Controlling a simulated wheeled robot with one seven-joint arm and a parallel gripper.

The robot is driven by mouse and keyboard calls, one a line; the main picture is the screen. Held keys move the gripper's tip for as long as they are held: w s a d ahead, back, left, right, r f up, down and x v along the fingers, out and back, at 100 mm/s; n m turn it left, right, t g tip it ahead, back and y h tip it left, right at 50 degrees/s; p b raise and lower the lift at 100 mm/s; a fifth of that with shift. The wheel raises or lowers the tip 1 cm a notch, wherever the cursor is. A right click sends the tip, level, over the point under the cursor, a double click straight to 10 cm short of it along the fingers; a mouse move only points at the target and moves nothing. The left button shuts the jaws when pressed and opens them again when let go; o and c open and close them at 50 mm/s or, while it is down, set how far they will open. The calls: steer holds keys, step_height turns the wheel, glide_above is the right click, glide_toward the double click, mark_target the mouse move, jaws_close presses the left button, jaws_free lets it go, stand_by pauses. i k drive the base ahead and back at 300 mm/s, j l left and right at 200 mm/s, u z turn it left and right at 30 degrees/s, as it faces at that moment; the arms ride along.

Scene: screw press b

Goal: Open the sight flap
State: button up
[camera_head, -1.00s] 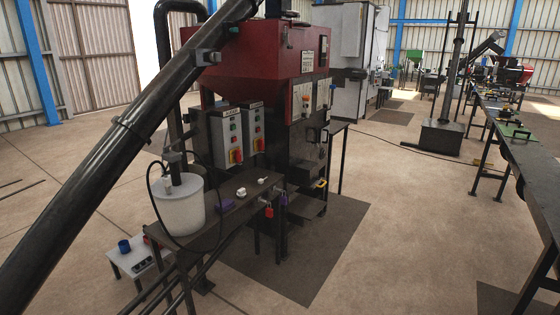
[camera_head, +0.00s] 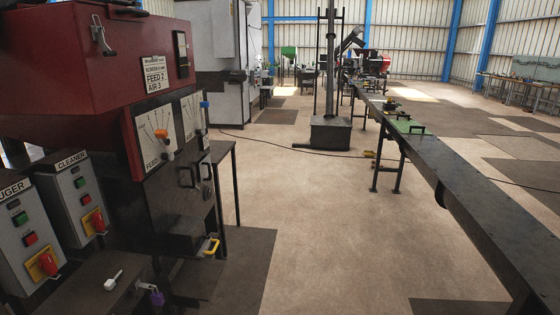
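No part in view is plainly marked as the sight flap. The red machine (camera_head: 70,62) stands close at the left. Its dark lower front (camera_head: 150,205) carries a black handle (camera_head: 187,173) and a second dark fitting beside it; I cannot tell whether either belongs to the flap. A small yellow-edged part (camera_head: 211,246) sticks out lower down. A green plate with a dark handle (camera_head: 409,127) lies on the long dark trough at the right. My gripper is not in view.
Control boxes (camera_head: 72,195) with red and yellow switches stand at the left, above a dark bench (camera_head: 85,290) with small items. The long trough (camera_head: 470,175) runs along the right. Open floor (camera_head: 320,215) lies between. A cable (camera_head: 270,143) crosses the floor farther back.

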mark_target(205, 169)
steer(key=i+u, duration=0.2)
steer(key=i, duration=0.45)
steer(key=i+u, duration=0.2)
steer(key=i, duration=0.4)
steer(key=i+l+u, duration=0.2)
steer(key=i, duration=0.45)
steer(key=i+u, duration=0.45)
steer(key=i+l+u, duration=0.15)
steer(key=u, duration=0.3)
steer(key=i+l+u, duration=0.65)
steer(key=u, duration=0.2)
steer(key=i+l+u, duration=0.2)
steer(key=l+u, duration=0.25)
